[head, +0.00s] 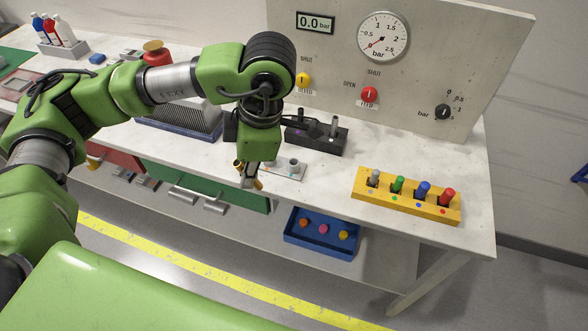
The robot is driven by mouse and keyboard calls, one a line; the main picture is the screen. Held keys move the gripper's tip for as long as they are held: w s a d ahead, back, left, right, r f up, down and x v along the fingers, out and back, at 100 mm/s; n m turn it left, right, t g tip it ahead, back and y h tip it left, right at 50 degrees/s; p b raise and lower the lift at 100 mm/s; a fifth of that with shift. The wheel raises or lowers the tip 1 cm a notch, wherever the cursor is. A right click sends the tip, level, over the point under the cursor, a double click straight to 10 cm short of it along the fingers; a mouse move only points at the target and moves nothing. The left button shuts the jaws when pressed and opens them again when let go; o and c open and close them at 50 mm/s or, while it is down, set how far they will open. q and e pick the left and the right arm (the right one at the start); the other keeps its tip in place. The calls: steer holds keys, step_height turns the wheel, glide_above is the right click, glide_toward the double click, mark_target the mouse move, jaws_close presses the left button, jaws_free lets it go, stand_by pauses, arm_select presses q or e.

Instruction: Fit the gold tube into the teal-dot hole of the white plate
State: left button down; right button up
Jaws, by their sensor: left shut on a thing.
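My left gripper (249,178) points down at the front edge of the bench, just left of the white plate. It is shut on the gold tube (238,165), whose gold ends show on both sides of the fingers; the tube looks tilted. The white plate (296,176) lies flat on the bench, partly hidden behind the gripper. A short grey piece (293,164) stands on the plate. The teal dot and its hole cannot be made out. My right gripper is not in view.
A black block with upright pins (322,143) stands behind the plate. A yellow rack (408,207) with coloured pegs is to the right. A blue tray (307,249) sits on the lower shelf. The gauge panel (430,60) rises behind. Bench between plate and rack is clear.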

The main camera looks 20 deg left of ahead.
arm_select(q)
steer(key=w+a+n+t+h+b, duration=0.1)
steer(key=w+a+n+h, duration=0.25)
steer(key=n, duration=1.35)
steer(key=w+a+n+t+h+b, duration=0.1)
steer(key=w+a+n+h+b, duration=0.3)
steer(key=n, duration=1.3)
steer(key=shift+n+h, duration=0.3)
steer(key=shift+h, duration=0.15)
steer(key=w+d+f+p, duration=0.2)
steer(key=w+d+f, duration=0.1)
steer(key=w+d+f+p, duration=0.2)
steer(key=w+d+f, duration=0.1)
steer(key=d, duration=0.1)
steer(key=w+d+f+p, duration=0.2)
steer(key=w+d+p, duration=0.1)
steer(key=w+d, duration=0.1)
steer(key=shift+f, duration=0.4)
step_height(320, 180, down, 3)
steer(key=shift+d+p, duration=0.1)
steer(key=shift+p, duration=0.7)
steer(key=shift+w+f, duration=0.1)
steer(key=shift+f, duration=0.05)
